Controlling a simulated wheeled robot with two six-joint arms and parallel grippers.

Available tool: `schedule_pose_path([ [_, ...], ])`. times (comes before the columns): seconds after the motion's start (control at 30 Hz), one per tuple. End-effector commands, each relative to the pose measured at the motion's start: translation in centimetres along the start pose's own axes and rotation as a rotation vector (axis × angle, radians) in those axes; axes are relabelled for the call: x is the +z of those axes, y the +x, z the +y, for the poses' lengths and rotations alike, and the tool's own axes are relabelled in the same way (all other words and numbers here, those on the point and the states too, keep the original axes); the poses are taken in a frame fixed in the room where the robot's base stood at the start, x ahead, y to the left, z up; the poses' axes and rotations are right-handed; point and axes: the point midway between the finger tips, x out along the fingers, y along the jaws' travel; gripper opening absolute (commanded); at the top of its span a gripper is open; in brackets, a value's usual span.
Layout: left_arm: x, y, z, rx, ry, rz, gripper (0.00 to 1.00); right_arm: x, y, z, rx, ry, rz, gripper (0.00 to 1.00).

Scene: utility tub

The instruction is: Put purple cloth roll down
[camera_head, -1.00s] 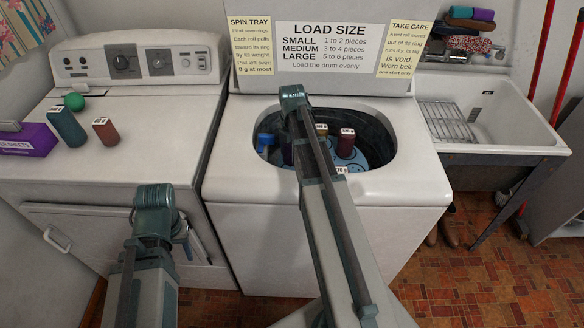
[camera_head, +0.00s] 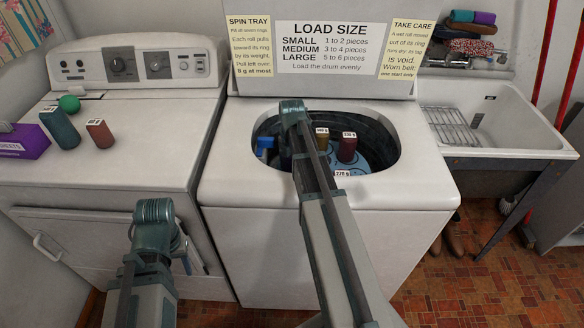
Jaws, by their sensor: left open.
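A dark purple cloth roll (camera_head: 286,158) shows as a narrow strip in the washer tub, mostly hidden behind my right arm. Whether anything holds it is hidden. A blue roll (camera_head: 264,148) is to its left in the tub (camera_head: 390,158). An olive roll (camera_head: 322,139) and a dark red roll (camera_head: 347,147), both tagged, stand to the right. My left gripper (camera_head: 186,256) is open, mostly hidden behind its wrist, in front of the dryer and away from the tub. My right arm reaches over the tub; its gripper is hidden.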

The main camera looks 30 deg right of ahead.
Motion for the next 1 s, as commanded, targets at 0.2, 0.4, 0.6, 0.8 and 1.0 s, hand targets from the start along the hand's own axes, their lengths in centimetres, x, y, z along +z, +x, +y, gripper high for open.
schedule_pose_path([
  [0.2, 0.0, 0.0, 0.0, 0.0, 0.0, 0.0, 0.5, 0.0, 0.0, 0.0, 0.0, 0.0, 0.0, 1.0],
  [0.4, 0.0, -0.2, 0.0, 0.0, 0.0, 0.0, 0.5, 0.0, -0.2, 0.0, 0.0, 0.0, 0.0, 1.0],
  [0.6, 0.1, -1.5, -0.1, 0.0, 0.0, 0.0, 0.5, 0.0, -1.5, 0.0, 0.0, 0.0, 0.0, 1.0],
  [0.8, 0.2, -4.0, -0.4, 0.0, 0.0, 0.0, 0.5, 0.0, -4.0, 0.0, 0.0, 0.0, 0.0, 1.0],
  [1.0, 0.4, -7.0, -0.7, 0.0, -0.001, 0.0, 0.5, 0.0, -7.0, 0.0, 0.0, 0.0, 0.0, 1.0],
])
